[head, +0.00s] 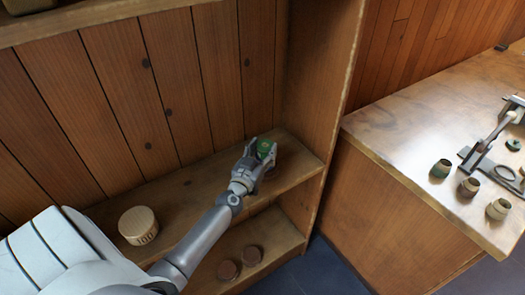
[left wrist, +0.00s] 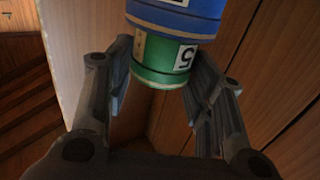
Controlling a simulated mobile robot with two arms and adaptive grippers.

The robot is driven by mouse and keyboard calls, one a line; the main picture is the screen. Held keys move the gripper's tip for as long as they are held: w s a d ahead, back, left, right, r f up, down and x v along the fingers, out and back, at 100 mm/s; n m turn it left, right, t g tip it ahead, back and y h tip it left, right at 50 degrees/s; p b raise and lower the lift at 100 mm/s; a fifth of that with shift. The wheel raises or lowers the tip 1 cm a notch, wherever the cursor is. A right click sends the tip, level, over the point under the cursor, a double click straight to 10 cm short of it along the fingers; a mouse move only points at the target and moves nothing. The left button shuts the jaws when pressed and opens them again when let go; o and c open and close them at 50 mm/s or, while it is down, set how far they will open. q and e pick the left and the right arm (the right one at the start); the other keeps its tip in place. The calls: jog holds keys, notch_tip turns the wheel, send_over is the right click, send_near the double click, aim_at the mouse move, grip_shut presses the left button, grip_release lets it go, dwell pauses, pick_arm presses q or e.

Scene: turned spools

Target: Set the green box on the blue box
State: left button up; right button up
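The green box (head: 265,147) is a short round container on the shelf side of the head view, between the fingers of my left gripper (head: 262,153). In the left wrist view the green box (left wrist: 160,62) has a white label with a dark figure. My left gripper's fingers (left wrist: 160,80) lie close against it on both sides and look shut on it. The blue box (left wrist: 178,14) is end to end with the green box there, with no clear gap. In the head view the blue box is hidden under the green box and gripper. My right gripper is out of view.
A pale round wooden container (head: 138,225) stands on the same shelf (head: 292,163), left of my arm. Two brown round items (head: 239,263) sit on the lower shelf. The shelf's upright side (head: 322,90) is close right of my gripper. A counter (head: 400,125) holds several spools.

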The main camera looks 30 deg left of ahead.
pick_arm(q)
jog(key=o, duration=0.5)
jog(key=shift+r, duration=0.1)
jog(key=shift+r+p, duration=0.2)
jog(key=shift+p, duration=0.1)
jog(key=s, duration=0.4)
jog(key=s+d, duration=0.1)
jog(key=s, duration=0.3)
jog(key=s+d, duration=0.1)
jog(key=s, duration=0.3)
jog(key=shift+d+f, duration=0.1)
jog(key=shift+d, duration=0.1)
jog(key=shift+w, duration=0.1)
